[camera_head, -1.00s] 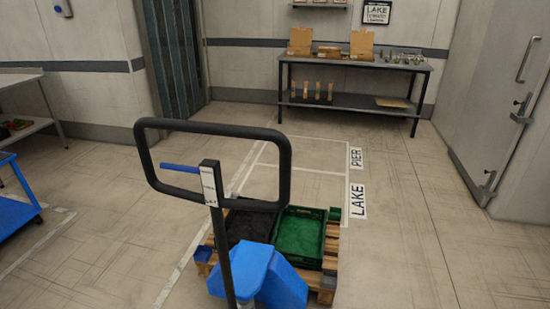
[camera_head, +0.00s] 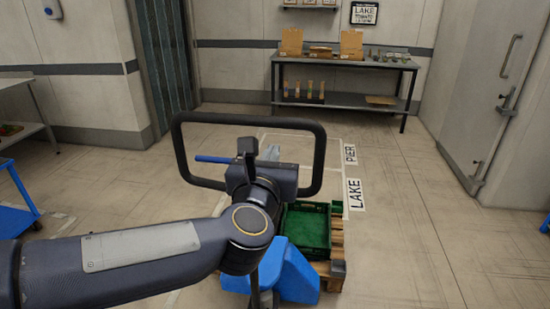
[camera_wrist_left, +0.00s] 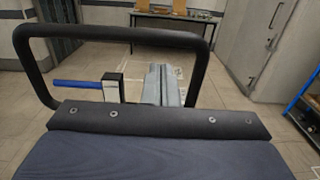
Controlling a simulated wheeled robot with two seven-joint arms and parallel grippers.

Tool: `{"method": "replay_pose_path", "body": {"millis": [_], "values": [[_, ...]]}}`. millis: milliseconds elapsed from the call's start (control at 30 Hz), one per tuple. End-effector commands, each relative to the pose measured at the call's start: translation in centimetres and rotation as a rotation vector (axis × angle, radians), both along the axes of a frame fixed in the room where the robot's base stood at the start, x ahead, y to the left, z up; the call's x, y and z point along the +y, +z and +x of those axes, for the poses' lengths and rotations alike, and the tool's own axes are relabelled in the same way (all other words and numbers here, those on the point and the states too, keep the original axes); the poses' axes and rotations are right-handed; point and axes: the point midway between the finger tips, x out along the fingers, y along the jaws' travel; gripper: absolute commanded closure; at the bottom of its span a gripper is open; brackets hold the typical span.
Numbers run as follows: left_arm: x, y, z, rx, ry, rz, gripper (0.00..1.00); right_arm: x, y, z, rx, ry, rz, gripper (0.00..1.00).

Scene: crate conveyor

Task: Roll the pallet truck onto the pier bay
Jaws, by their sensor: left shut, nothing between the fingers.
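The pallet truck has a black loop handle (camera_head: 318,160), a blue lever (camera_head: 215,159) and a blue body (camera_head: 298,278). The wrist view shows the handle (camera_wrist_left: 125,38) and lever (camera_wrist_left: 77,83) close up. Its wooden pallet (camera_head: 336,245) carries a green crate (camera_head: 310,230) beside the LAKE label (camera_head: 355,193). The pier bay (camera_head: 312,150) is a taped floor area beyond, beside the PIER label (camera_head: 350,154). My left gripper (camera_head: 270,152) is shut and empty within the loop's outline; contact is unclear. Its fingers (camera_wrist_left: 163,85) show in the wrist view. My left arm hides the pallet's left side. My right gripper is out of view.
A workbench (camera_head: 345,62) with boards and small items stands against the back wall. A grey door (camera_head: 490,90) is at the right. A blue cart (camera_head: 18,200) stands at the left edge.

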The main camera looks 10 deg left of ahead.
Motion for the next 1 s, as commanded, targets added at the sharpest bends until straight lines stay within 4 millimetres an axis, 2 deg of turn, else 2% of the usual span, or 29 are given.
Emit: {"method": "replay_pose_path", "body": {"millis": [167,400,600,767,1000], "values": [[0.0,0.1,2.1,0.002,0.003,-0.005,1.00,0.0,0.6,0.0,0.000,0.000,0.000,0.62],[-0.2,0.3,6.5,0.003,0.003,-0.002,1.00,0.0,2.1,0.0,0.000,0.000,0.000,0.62],[-0.2,0.2,9.2,0.001,0.003,-0.001,1.00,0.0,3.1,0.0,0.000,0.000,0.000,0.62],[-0.3,0.1,10.1,-0.001,0.002,0.000,1.00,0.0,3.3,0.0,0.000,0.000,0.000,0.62],[-0.2,0.0,10.3,-0.002,0.002,0.000,1.00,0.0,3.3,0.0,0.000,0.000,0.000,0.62]]}}
